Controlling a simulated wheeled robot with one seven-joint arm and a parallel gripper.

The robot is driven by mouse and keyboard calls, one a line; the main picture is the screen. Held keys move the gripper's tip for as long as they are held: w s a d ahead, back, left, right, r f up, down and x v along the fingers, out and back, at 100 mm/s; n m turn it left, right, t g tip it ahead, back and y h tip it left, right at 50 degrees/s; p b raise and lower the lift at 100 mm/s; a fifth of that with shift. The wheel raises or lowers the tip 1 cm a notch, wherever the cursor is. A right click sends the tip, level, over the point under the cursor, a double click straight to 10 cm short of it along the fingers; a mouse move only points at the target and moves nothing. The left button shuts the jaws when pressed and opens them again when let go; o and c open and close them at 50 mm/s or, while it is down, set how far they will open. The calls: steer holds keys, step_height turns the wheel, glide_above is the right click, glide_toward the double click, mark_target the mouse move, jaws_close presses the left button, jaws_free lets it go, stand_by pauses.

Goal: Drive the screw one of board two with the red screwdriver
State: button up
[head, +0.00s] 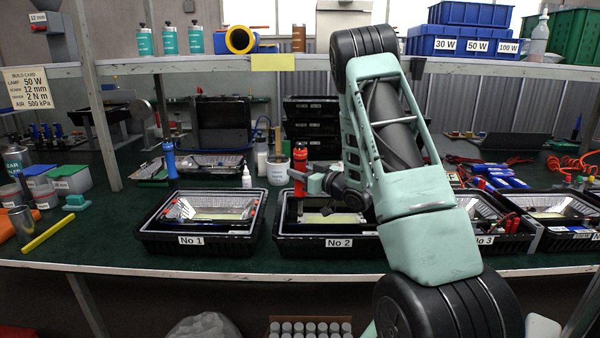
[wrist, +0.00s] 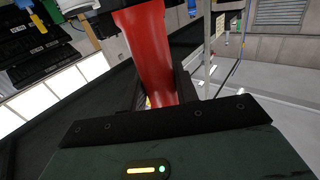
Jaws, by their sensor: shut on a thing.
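My gripper (head: 318,184) is over the left part of the tray labelled No 2 (head: 338,243). It is shut on the red screwdriver (head: 299,168), which stands roughly upright at the tray's left side. The screwdriver's red handle (wrist: 149,50) fills the middle of the wrist view. The floodlight housing in tray No 2 is partly covered by my arm and gripper. Screw one and the screwdriver's tip cannot be made out, so I cannot tell whether they touch.
Tray No 1 (head: 192,240) stands to the left and tray No 3 (head: 484,240) to the right, partly behind my arm. A blue screwdriver (head: 169,160) stands behind tray No 1. A white bottle (head: 247,177) and a white tub (head: 278,172) stand behind. A shelf (head: 280,66) crosses above.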

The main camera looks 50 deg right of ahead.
mark_target(305, 160)
steer(key=shift+f+b, duration=1.45)
steer(key=shift+f, duration=0.3)
steer(key=shift+f+b, duration=0.95)
steer(key=shift+f, duration=0.25)
stand_by(2.0)
steer(key=shift+r, duration=0.1)
steer(key=shift+r+p, duration=3.1)
steer(key=shift+r, duration=1.85)
